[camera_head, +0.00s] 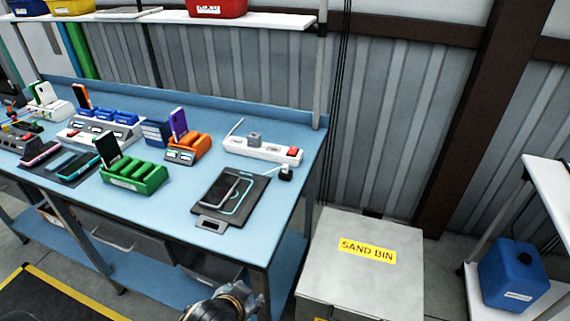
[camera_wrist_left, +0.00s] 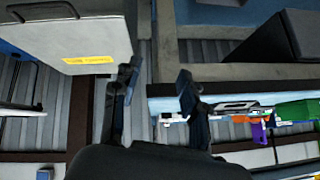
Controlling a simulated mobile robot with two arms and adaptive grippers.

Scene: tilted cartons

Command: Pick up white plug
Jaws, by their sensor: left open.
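A white power strip (camera_head: 262,150) with a red switch lies near the back right of the blue workbench (camera_head: 180,205). A grey plug-like block (camera_head: 254,139) sits on it. A small dark and white plug (camera_head: 286,172) with a pale cable is just in front of the strip's right end; I cannot tell if it is the white plug. In the left wrist view my left gripper (camera_wrist_left: 158,92) is open and empty, its two dark fingers apart. The bench edge with its items shows upside down beyond it, and I cannot make out a plug there. My right gripper is not in view.
A black charging pad (camera_head: 231,200) with a phone lies in front of the strip. An orange dock (camera_head: 187,150) and a green dock (camera_head: 135,178) stand to the left. A grey sand bin (camera_head: 362,265) stands right of the bench, with a blue canister (camera_head: 514,275) farther right.

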